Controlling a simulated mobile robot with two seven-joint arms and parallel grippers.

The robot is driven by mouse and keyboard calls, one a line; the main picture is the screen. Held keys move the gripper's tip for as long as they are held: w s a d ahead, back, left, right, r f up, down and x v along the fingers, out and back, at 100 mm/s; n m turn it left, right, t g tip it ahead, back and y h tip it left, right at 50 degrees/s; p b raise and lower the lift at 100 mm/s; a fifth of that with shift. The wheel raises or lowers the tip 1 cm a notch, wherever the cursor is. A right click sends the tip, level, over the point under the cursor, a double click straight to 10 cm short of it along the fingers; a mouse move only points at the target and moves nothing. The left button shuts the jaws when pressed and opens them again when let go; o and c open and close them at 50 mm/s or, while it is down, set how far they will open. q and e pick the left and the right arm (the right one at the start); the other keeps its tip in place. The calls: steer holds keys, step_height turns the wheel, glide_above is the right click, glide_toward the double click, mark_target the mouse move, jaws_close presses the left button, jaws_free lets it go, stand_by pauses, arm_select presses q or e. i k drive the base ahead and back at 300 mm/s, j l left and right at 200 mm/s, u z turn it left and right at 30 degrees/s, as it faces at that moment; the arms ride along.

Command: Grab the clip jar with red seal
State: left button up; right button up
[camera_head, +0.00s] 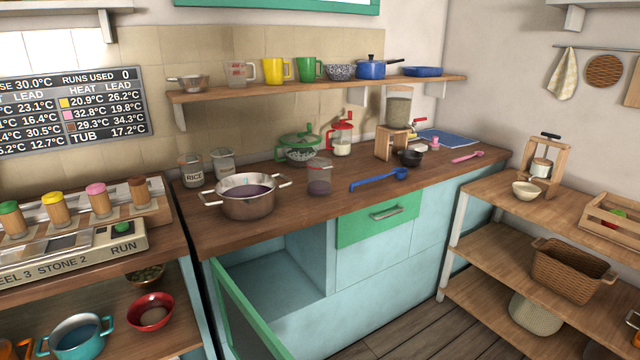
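Two small clear jars stand at the back left of the wooden counter. The nearer jar (192,172) has a label that seems to read RICE, and the other jar (223,164) stands just to its right. Both lids look greyish, and I cannot make out a red seal on either. A clear vessel with a red top and red handle (342,137) stands farther right against the wall; I cannot tell whether it is a clip jar. Neither of my grippers is in view.
A green-edged cabinet door (243,312) hangs open below. A blue ladle (380,179) lies on the counter.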

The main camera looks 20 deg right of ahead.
mark_target(319, 181)
steer(key=u, duration=2.15)
steer(key=k+l, duration=0.2)
steer(key=l, duration=0.35)
steer(key=k+l, duration=0.2)
steer(key=l, duration=0.35)
steer(key=k+l, duration=0.2)
steer(key=l, duration=0.35)
steer(key=k+l, duration=0.2)
steer(key=l, duration=0.35)
steer(key=k+l, duration=0.2)
steer(key=l, duration=0.35)
steer(key=k+l, duration=0.25)
steer(key=l, duration=0.3)
steer(key=k+l, duration=0.2)
steer(key=l, duration=0.35)
steer(key=k+l, duration=0.2)
steer(key=l, duration=0.35)
